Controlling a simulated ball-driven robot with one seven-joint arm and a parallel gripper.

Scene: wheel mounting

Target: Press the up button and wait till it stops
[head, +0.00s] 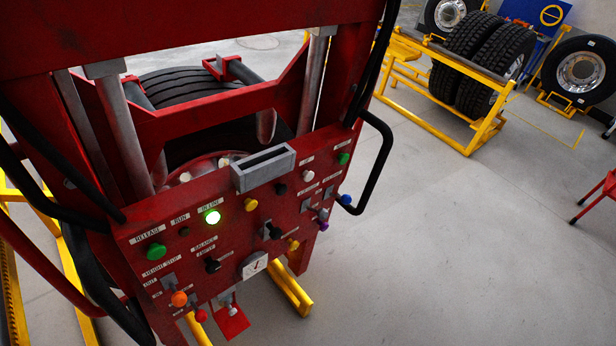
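A red machine's control panel (228,243) faces me, tilted, at the left and centre. Along the upper row are a green button (156,251), a dark red one (185,232), a yellow one (250,204), a black one (281,188), a white one (308,176) and another green one (343,158). Lower down are an orange knob (179,298), black levers (212,265) and a blue knob (345,199). Several labels are too small to read, and I cannot tell which button is up. My gripper is not in view.
A tyre (190,85) sits behind the machine's red frame. A black bar handle (378,160) sticks out at the panel's right, and black hoses (90,270) hang at its left. A yellow rack (440,135) with tyres stands at the back right. Grey floor (460,250) at right is clear.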

